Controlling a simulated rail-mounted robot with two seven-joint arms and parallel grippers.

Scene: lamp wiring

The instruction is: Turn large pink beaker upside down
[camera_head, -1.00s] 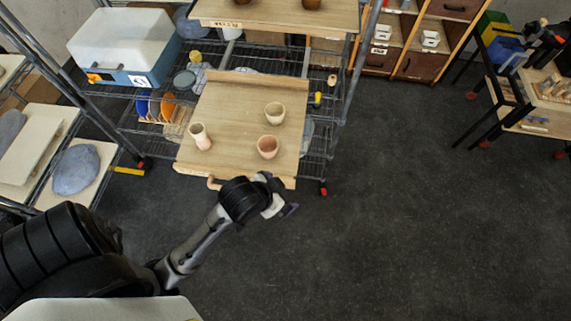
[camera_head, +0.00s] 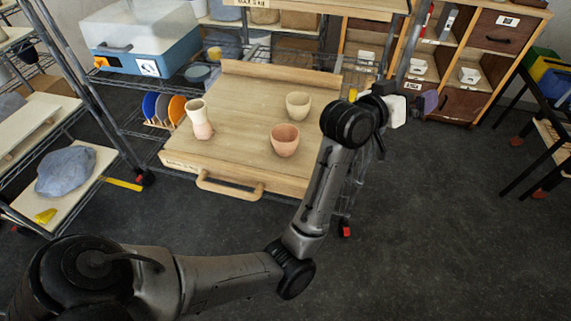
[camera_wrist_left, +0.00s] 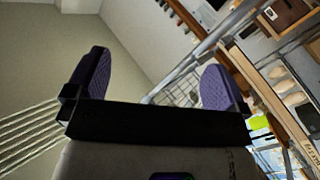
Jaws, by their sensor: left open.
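Three clay vessels stand upright on a wooden board with a front handle (camera_head: 225,170). A pink cup (camera_head: 285,141) is at the front right, a cream cup (camera_head: 298,105) is behind it, and a taller, narrow-waisted beaker, pale above and pink below (camera_head: 200,120), is at the left. I cannot tell for sure which is the large pink beaker. My left gripper (camera_head: 428,103) is to the right of the board, apart from all three vessels. Its purple fingers are open and empty in the left wrist view (camera_wrist_left: 155,82). My right gripper is out of view.
The board sits on a wire rack, with a shelf (camera_head: 330,6) above it. Colored plates (camera_head: 165,107) stand left of the board. A blue-white box (camera_head: 140,45) is at the back left. A wooden cabinet (camera_head: 480,50) stands behind my left gripper.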

